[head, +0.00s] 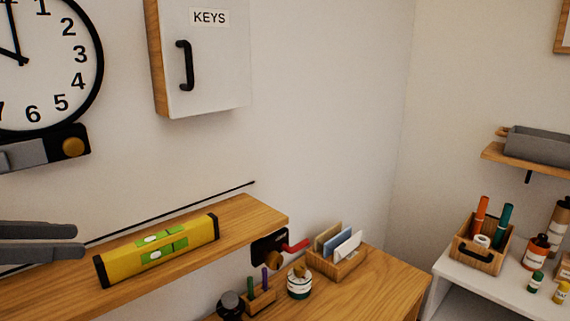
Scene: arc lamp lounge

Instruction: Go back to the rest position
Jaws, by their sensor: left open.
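My left gripper (80,243) comes in at the left edge, its two dark grey fingers apart with nothing between them. It shows just left of a yellow spirit level (190,240) with green windows and black ends. The level lies on a wooden wall shelf (255,215), apart from the fingers in the picture. How far the gripper is above the shelf is hard to tell. My right gripper is not in view.
A white KEYS cabinet (215,70) and a round clock (90,50) hang above. Below right, a wooden desk (385,285) bears a card holder (340,263) and small pots. A white unit (450,265) with a wooden caddy (480,255) and bottles stands at right.

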